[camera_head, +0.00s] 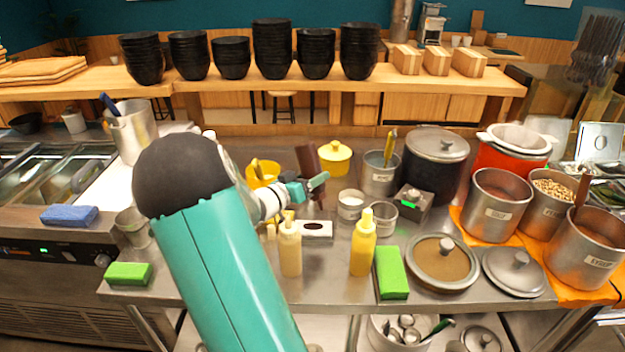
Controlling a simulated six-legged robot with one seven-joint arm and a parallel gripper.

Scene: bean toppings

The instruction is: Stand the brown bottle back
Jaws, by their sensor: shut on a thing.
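The brown bottle (307,160) shows as a dark brown shape just behind my gripper (314,184), near the middle of the counter. It leans slightly, and its lower part is partly hidden by the gripper. My gripper is shut on it. Whether its base touches the counter cannot be told. A cream bottle (290,250) and a yellow bottle (363,245) stand upright in front, nearer to me.
My teal arm covers the left-centre counter. A small white-rimmed container (316,238) sits below the gripper. A yellow lidded pot (334,158), metal cups (350,205) and a black pot (436,165) crowd the right. A green block (390,273) lies near the front edge.

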